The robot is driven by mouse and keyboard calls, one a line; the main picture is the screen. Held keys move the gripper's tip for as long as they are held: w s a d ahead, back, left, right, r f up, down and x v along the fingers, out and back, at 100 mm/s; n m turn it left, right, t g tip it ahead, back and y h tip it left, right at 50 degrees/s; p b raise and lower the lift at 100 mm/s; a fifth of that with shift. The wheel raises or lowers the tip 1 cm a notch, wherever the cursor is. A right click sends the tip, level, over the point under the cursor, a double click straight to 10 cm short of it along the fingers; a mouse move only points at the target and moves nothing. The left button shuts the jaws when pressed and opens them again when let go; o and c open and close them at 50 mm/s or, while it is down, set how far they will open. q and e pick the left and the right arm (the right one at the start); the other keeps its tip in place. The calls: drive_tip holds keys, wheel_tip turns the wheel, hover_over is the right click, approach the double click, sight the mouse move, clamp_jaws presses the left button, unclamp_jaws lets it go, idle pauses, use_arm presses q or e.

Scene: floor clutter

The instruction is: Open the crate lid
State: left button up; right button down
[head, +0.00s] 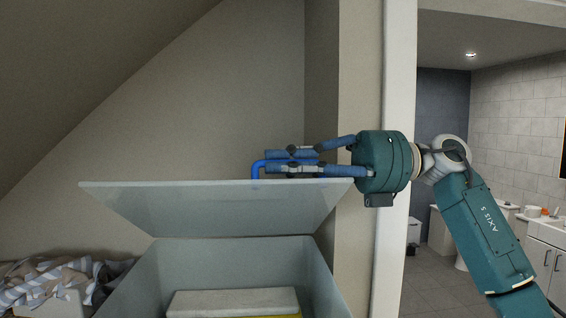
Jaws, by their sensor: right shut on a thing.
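The crate (185,262) is pale grey-blue and stands at the bottom centre of the head view. Its lid (215,205) is tilted up, hinged along the crate's far edge, and the inside of the crate shows. A bright blue handle (256,168) stands up from the lid's upper edge. My right gripper (292,162) reaches in from the right above that edge. Its blue fingers are shut on the handle. My left gripper is not in view.
A white block-like item (235,301) lies inside the crate, with something yellow at its front edge. Crumpled striped cloth (55,275) lies at the lower left. A wall corner and white door frame (396,70) stand behind my right arm. A bathroom opens beyond at the right.

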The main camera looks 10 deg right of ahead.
drive_tip(key=c, duration=1.8)
unclamp_jaws()
drive_tip(key=shift+c, duration=0.2)
drive_tip(key=d, duration=1.2)
drive_tip(key=shift+d, duration=0.1)
